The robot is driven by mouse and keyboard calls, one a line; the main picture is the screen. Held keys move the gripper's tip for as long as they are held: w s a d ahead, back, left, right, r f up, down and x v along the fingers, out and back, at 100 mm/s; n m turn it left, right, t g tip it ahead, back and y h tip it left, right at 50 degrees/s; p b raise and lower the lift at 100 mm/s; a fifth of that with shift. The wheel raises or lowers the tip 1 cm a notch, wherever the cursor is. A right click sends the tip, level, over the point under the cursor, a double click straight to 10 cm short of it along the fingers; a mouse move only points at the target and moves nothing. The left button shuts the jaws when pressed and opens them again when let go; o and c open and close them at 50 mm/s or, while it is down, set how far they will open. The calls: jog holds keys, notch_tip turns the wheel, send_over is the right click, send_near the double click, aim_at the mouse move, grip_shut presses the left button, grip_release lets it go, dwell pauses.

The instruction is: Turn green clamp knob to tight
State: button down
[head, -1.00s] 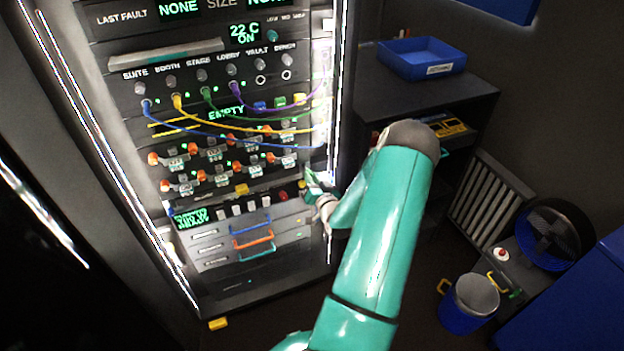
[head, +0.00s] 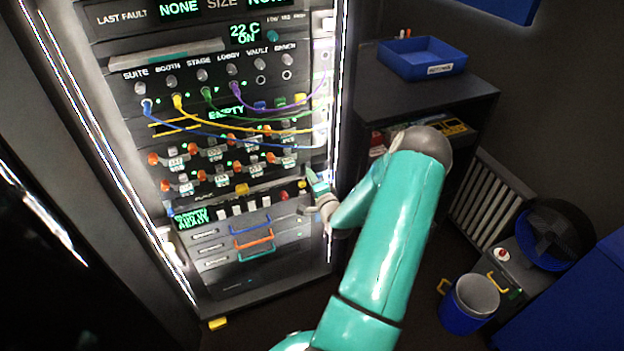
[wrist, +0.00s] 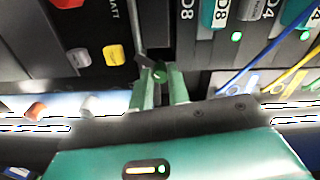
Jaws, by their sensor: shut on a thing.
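A small green knob (wrist: 159,75) shows between my green fingertips in the wrist view, beside a grey bar. My gripper (wrist: 160,92) is shut on this knob. In the head view my gripper (head: 314,184) is at the right edge of the rack, at the height of the red and yellow buttons. The knob cannot be made out there, hidden by my fingers. No mark of its tight position is readable.
The rack (head: 240,285) carries patch cables (head: 225,137), several orange-knobbed modules and coloured drawer handles (head: 252,240) close by on the left. A dark cabinet (head: 430,97) stands on the right.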

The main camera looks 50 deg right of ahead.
jog(key=m, duration=1)
jog(key=shift+s+m, duration=0.1)
jog(key=shift+m, duration=0.3)
dwell(0.3)
jog(key=c, duration=1.3)
grip_release()
jog(key=shift+c, duration=0.2)
jog(key=v, duration=1.3)
jog(key=shift+s+a, duration=0.2)
jog(key=shift+s, duration=0.1)
